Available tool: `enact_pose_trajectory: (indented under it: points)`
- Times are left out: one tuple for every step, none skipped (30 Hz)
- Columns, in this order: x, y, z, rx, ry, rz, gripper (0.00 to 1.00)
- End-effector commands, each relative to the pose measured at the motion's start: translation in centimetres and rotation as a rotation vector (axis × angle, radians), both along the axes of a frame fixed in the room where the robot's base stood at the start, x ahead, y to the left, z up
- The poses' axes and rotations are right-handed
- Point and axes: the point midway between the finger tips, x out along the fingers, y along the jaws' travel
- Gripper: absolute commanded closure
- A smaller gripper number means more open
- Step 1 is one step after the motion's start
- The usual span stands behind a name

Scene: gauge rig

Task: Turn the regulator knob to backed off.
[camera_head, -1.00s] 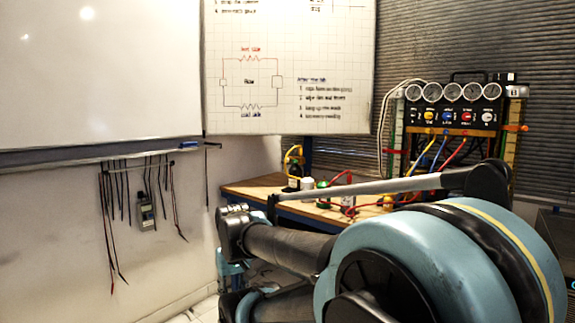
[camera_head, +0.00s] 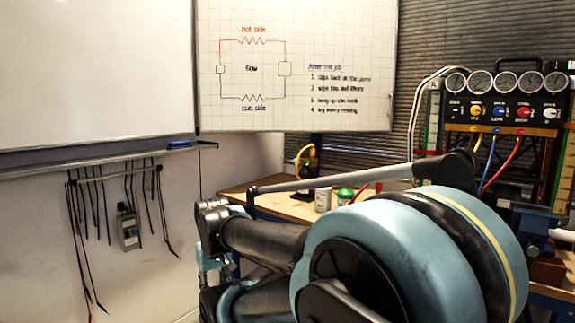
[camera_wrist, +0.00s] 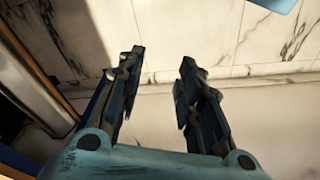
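The gauge rig (camera_head: 504,129) stands at the right of the head view, with a row of round gauges on top and a row of knobs below. The knobs are yellow (camera_head: 475,111), blue (camera_head: 499,112), red (camera_head: 524,112) and white (camera_head: 550,113). I cannot tell which one is the regulator knob, and their labels are too small to read. My gripper (camera_wrist: 162,58) is open and empty in the wrist view, its two fingers apart above pale tiles. It is well away from the rig, and no knob shows in the wrist view.
A wooden bench (camera_head: 285,207) lies beyond my arm, with small jars (camera_head: 323,199) and a yellow fitting (camera_head: 303,161) on it. A vise-like blue block (camera_head: 535,222) is at the right. A meter (camera_head: 128,228) and leads hang on the left wall.

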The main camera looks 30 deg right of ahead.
Motion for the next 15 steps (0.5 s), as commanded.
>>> enact_pose_trajectory:
  points:
    - [-0.02, 0.0, -0.02, 0.0, 0.0, 0.0, 0.67]
    - [-0.02, 0.0, -0.02, 0.0, 0.0, 0.0, 0.67]
    - [-0.02, 0.0, -0.02, 0.0, 0.0, 0.0, 0.67]
    - [-0.03, 0.0, -0.03, 0.0, 0.0, 0.0, 0.67]
    - [-0.03, 0.0, -0.03, 0.0, 0.0, 0.0, 0.67]
    - [-0.03, 0.0, -0.03, 0.0, 0.0, 0.0, 0.67]
    - [-0.03, 0.0, -0.03, 0.0, 0.0, 0.0, 0.67]
    - [-0.03, 0.0, -0.03, 0.0, 0.0, 0.0, 0.67]
    - [-0.03, 0.0, -0.03, 0.0, 0.0, 0.0, 0.67]
    - [-0.03, 0.0, -0.03, 0.0, 0.0, 0.0, 0.67]
    - [-0.02, 0.0, -0.02, 0.0, 0.0, 0.0, 0.67]
    - [-0.02, -0.01, -0.02, 0.0, 0.0, 0.0, 0.58]
    - [-0.19, -0.04, 0.13, -0.002, -0.004, -0.001, 0.54]
    - [-0.63, -0.14, 0.42, -0.004, -0.011, -0.005, 0.54]
    - [-0.57, -0.36, 0.61, -0.01, -0.016, -0.013, 0.54]
